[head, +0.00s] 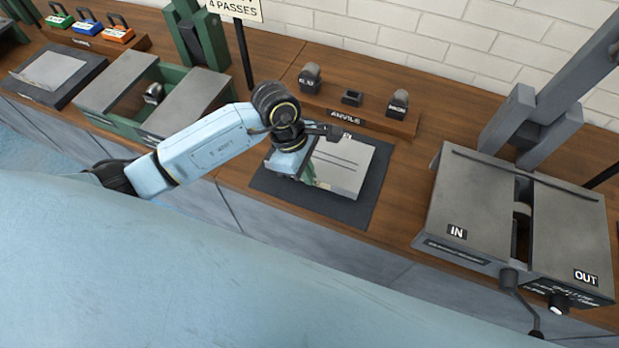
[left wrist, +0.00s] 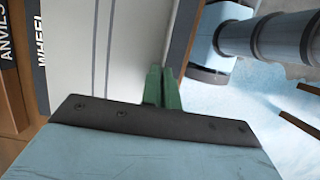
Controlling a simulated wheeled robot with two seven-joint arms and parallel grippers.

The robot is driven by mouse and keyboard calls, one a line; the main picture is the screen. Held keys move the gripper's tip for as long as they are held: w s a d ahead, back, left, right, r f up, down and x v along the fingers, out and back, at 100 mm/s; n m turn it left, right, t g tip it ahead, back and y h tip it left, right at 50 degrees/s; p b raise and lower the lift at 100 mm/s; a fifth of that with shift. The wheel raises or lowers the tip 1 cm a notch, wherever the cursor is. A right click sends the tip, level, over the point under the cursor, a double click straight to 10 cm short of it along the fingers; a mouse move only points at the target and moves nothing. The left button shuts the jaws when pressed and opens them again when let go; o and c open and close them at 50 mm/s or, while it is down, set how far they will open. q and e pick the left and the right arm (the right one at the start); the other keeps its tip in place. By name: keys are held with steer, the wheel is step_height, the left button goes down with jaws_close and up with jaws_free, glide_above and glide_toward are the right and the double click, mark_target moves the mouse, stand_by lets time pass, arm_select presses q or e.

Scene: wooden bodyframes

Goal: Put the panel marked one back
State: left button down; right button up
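A pale grey metal panel (head: 345,168) lies over a dark mat (head: 372,205) on the wooden bench, in the middle of the head view. It has a dark line across it and a small label at its back edge, too small to read. My left gripper (head: 306,174) is at the panel's left edge. In the left wrist view its green fingers (left wrist: 162,88) are close together, with the edge of the panel (left wrist: 130,40) running in between them. The fingertips are partly hidden in the head view. No mark "one" is readable. My right gripper is in neither view.
A wooden rack labelled ANVILS (head: 358,119) stands behind the mat. A grey machine marked IN and OUT (head: 470,205) is at the right. A green-framed machine (head: 120,80) and another mat with a metal sheet (head: 50,70) are at the left. A signpost (head: 243,55) stands behind my arm.

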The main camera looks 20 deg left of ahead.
arm_select(q)
step_height(320, 180, down, 4)
steer(key=shift+f, duration=0.1)
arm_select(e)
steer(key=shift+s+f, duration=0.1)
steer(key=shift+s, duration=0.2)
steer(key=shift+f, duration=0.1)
arm_select(q)
steer(key=c, duration=1.7)
jaws_free()
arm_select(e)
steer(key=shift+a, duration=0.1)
arm_select(q)
steer(key=v, duration=1.2)
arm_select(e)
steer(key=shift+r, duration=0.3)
